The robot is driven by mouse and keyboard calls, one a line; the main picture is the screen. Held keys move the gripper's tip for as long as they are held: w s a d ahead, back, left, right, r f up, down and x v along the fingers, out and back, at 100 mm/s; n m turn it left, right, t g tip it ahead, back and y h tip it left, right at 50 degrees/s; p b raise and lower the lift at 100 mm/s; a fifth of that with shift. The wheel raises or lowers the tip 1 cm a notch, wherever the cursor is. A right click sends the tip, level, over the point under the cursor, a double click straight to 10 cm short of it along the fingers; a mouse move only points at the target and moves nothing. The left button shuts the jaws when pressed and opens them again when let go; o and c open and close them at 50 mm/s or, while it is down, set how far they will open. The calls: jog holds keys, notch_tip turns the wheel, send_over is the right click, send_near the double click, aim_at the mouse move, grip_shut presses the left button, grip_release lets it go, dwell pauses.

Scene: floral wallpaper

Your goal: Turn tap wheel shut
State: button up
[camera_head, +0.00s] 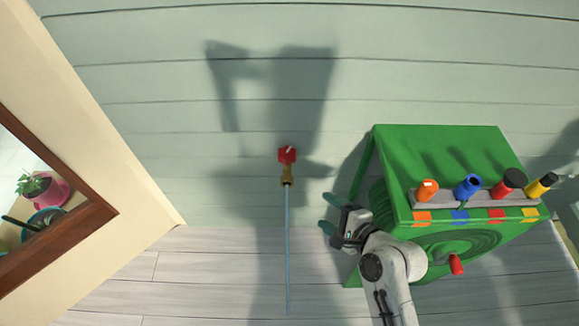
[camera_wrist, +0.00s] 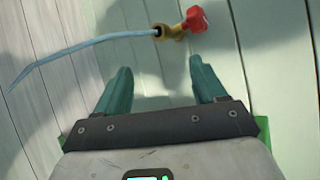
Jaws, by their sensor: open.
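The tap's red wheel (camera_head: 287,154) sits on top of a brass tap body (camera_head: 287,175) on the pale green plank wall. A thin stream of water (camera_head: 287,250) runs from the tap down toward the floor. In the wrist view the red wheel (camera_wrist: 194,19), brass body (camera_wrist: 170,32) and water stream (camera_wrist: 80,48) lie beyond the fingertips. My gripper (camera_head: 327,212) is to the right of and below the tap, apart from it. Its two teal fingers (camera_wrist: 160,78) are spread, with nothing between them.
A green hose reel box (camera_head: 445,150) stands right of the tap, close to my arm. Its rack holds orange, blue, red and yellow nozzles, and a red crank (camera_head: 456,265) sticks out in front. A wood-framed opening (camera_head: 85,225) with potted plants is at left. The wall left of the tap is clear.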

aim_at(291, 161)
jog(key=w+a+m+t+b, duration=0.2)
jog(key=w+a+m+b, duration=0.1)
jog(key=w+m, duration=0.2)
jog(key=w+a+f+m+t+b, duration=0.1)
jog(key=w+a+m+t+b, duration=0.1)
jog(key=w, duration=0.6)
jog(key=w+a+f+m+t+b, duration=0.1)
jog(key=w+a+m+b, duration=0.3)
jog(key=m, duration=0.4)
jog(key=shift+w+a+t, duration=0.3)
jog(key=shift+w+a, duration=0.05)
jog(key=shift+w, duration=0.35)
jog(key=shift+w+a+t, duration=0.3)
jog(key=shift+w+a, duration=0.05)
jog(key=shift+w, duration=0.3)
jog(key=c, duration=0.7)
